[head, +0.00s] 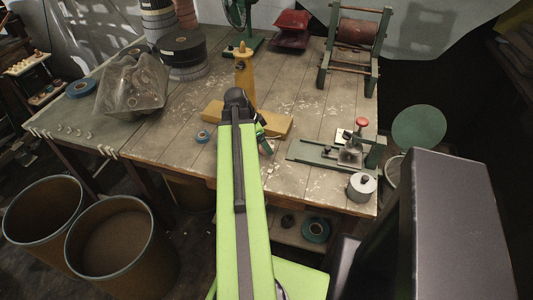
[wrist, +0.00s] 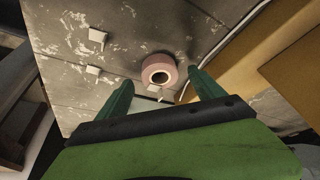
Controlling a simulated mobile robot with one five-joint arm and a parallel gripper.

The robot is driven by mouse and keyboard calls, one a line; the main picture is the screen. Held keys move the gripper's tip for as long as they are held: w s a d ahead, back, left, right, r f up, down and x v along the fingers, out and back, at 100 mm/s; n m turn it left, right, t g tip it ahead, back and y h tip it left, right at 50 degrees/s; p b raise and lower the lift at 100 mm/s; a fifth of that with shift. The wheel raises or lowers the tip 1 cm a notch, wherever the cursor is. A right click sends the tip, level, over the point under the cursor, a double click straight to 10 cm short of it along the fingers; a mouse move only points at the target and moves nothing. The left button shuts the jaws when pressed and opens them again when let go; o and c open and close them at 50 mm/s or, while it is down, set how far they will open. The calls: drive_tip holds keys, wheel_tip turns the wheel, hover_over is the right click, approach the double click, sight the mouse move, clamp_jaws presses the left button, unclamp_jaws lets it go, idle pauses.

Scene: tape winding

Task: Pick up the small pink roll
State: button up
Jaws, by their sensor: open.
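The small pink roll (wrist: 159,70) lies on the worn grey tabletop in the wrist view, its dark hole facing my camera. My gripper (wrist: 161,90) is open and empty. Its two green fingers show on either side of the roll's position, with the roll just beyond and between the tips. I cannot tell the exact gap, and the fingers do not grip it. In the head view my green arm reaches over the bench, and I cannot make out the small pink roll there.
A yellow wooden base (head: 278,123) with an upright post (head: 244,72) stands by my arm. A bag of rolls (head: 131,84) sits farther left.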

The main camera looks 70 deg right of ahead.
drive_tip(key=shift+x, duration=0.95)
drive_tip(key=shift+r, duration=0.2)
drive_tip(key=shift+c, duration=0.5)
drive_tip(key=c, duration=1.4)
drive_tip(key=shift+o, duration=0.2)
